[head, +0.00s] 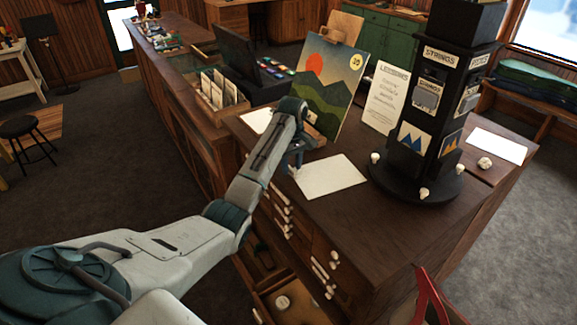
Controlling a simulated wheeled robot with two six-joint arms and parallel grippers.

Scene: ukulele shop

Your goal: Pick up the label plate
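My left arm reaches in from the lower left over the dark wooden counter (356,208). My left gripper (294,168) points down at the counter's near left edge, beside the left corner of a blank white plate or sheet (332,177) lying flat. Its fingers are small and partly hidden by the wrist, so I cannot tell whether they are open or touch anything. Another pale flat piece (257,121) lies behind the wrist, and a white one (497,146) lies at the right. No piece is clearly marked as the label plate. My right gripper is not in view.
A black display tower (424,120) with small white knobs stands on the counter. A landscape picture (325,85) and a lessons sign (385,97) stand behind. A drawer (283,300) is open below. A red object (430,300) shows at bottom right.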

